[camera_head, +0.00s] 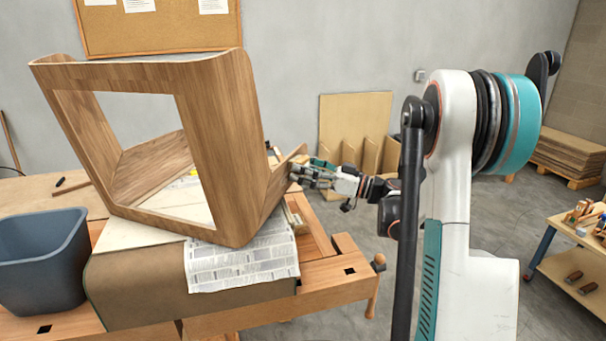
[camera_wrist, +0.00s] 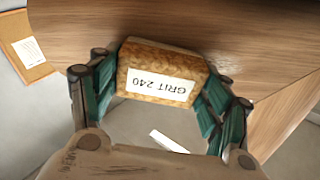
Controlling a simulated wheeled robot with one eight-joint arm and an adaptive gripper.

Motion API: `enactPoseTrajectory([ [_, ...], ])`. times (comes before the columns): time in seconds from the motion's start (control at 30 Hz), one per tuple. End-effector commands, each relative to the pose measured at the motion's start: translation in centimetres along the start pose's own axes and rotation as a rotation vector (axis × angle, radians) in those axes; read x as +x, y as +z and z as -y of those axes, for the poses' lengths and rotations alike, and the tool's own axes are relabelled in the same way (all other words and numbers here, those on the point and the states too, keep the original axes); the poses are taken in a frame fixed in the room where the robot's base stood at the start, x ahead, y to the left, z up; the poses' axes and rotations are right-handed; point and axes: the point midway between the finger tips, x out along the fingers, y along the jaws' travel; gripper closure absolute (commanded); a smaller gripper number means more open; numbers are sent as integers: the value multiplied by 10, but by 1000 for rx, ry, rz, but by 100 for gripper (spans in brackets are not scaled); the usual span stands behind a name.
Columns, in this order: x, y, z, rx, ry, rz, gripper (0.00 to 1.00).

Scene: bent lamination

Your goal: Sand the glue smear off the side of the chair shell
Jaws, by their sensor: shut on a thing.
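The chair shell (camera_head: 222,130) is a wooden bent frame with an open middle, standing on the workbench in the head view. Its wood grain fills the top of the wrist view (camera_wrist: 215,35). My gripper (camera_head: 312,172) is at the shell's right side. In the wrist view, my gripper (camera_wrist: 155,90) is shut on a brown sanding block (camera_wrist: 158,58) with a white label reading GRIT 240. The block's far face is close to or against the wood; I cannot tell whether it touches. I see no glue smear in either view; the block or shell may hide it.
A blue-grey bin (camera_head: 40,262) stands at the left. A low shelf cart (camera_head: 570,265) is at the far right. Open floor lies between bench and cart.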

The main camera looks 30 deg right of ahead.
Motion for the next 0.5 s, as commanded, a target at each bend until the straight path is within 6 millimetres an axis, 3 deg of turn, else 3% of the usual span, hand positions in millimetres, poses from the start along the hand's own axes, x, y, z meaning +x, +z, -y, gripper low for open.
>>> enactPoseTrajectory([
  [0.23,0,-1,-9,0,0,0,49],
  [0.5,1,1,3,0,-1,0,49],
])
